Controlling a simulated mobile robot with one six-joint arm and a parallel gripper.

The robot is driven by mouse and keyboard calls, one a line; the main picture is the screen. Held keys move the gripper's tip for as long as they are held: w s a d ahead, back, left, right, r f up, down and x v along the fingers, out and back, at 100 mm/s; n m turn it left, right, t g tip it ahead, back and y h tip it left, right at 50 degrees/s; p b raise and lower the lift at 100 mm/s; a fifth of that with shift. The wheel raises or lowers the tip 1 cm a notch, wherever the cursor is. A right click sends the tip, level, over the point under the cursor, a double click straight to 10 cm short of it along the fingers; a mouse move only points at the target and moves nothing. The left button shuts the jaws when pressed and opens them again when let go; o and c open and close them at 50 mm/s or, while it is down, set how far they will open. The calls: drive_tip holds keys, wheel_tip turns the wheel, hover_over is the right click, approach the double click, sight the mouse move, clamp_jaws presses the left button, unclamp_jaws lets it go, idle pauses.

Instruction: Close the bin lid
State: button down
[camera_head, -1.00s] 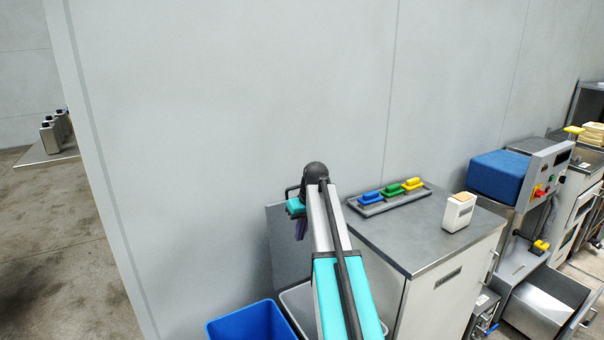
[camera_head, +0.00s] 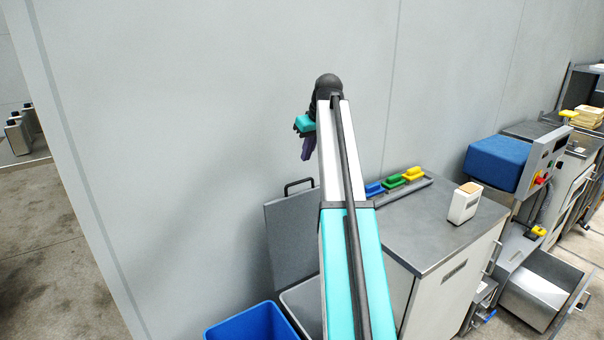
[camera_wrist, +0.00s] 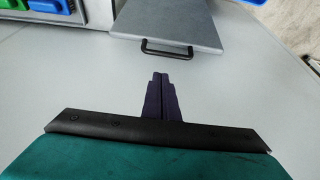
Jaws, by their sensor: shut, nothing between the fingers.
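The grey bin lid (camera_head: 291,235) stands raised, tilted up near the wall, in the head view. Its black handle (camera_head: 299,185) is on the top edge. The lid also shows at the top of the wrist view (camera_wrist: 165,22), with the handle (camera_wrist: 166,49) on its near edge. The bin under it (camera_head: 302,305) is mostly hidden behind my arm. My gripper (camera_head: 306,155) is above the handle in the head view. In the wrist view its dark fingers (camera_wrist: 161,78) are together and empty, pointing toward the handle, apart from it.
A blue bin (camera_head: 252,326) stands left of the lidded bin. To the right is a cabinet (camera_head: 433,245) with a tray of coloured blocks (camera_head: 391,186) and a white container (camera_head: 465,203). The wall (camera_head: 180,130) is close behind the lid.

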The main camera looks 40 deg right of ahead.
drive_tip(key=shift+s+d+f, duration=0.15)
drive_tip(key=shift+d, duration=0.05)
drive_tip(key=shift+p+x, duration=1.35)
drive_tip(key=shift+x, duration=3.55)
drive_tip(key=shift+d, duration=0.1)
drive_tip(key=shift+s, duration=0.2)
